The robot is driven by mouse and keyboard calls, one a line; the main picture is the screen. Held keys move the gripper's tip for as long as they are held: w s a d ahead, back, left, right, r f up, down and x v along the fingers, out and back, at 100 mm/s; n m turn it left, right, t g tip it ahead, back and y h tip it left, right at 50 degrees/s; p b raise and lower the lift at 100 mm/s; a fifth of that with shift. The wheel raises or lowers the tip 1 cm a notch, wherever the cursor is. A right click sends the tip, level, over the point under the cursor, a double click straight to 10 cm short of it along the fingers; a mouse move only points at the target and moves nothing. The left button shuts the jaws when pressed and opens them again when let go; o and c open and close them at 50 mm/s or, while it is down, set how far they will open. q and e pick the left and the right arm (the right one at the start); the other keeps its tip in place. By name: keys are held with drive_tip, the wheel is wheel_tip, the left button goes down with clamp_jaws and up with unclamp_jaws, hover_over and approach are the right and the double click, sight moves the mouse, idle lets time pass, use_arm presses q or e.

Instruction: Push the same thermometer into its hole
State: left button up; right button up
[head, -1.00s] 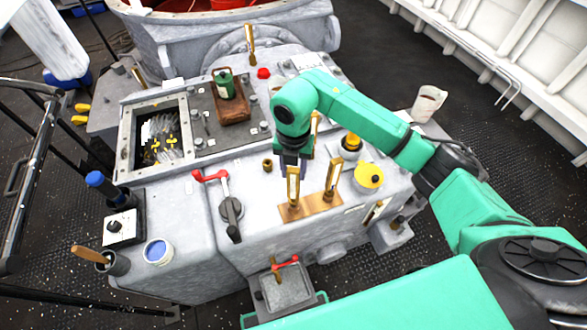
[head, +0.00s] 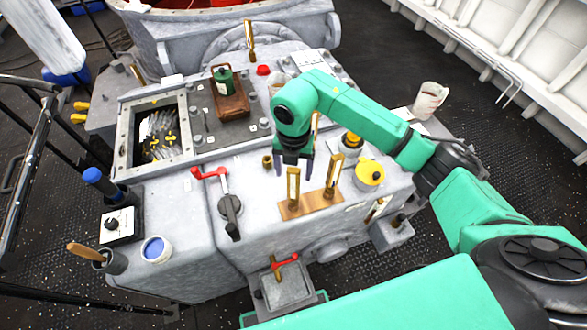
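Two brass thermometers with pale faces stand upright at a wooden block (head: 313,206) on the front of the grey machine casing: a left one (head: 293,186) and a right one (head: 334,174). My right gripper (head: 293,171) points down at the top of the left thermometer, its two dark fingers spread apart with nothing visibly held. Whether a finger touches the thermometer I cannot tell. A short brass socket (head: 267,161) stands on the casing to the left of the gripper; its opening is too small to make out. My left gripper is out of view.
A red-handled lever (head: 212,175) is to the left, and a yellow-topped can (head: 369,175) to the right. Another brass thermometer (head: 250,40) stands at the back. A green lantern-like can (head: 224,82) sits on a brown tray. My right forearm covers part of the casing.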

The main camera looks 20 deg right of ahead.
wheel_tip(320, 180, up, 8)
drive_tip(key=shift+r+b, duration=0.15)
drive_tip(key=shift+b, duration=1)
wheel_tip(320, 180, up, 6)
drive_tip(key=p, duration=0.1)
drive_tip(key=shift+r, duration=0.15)
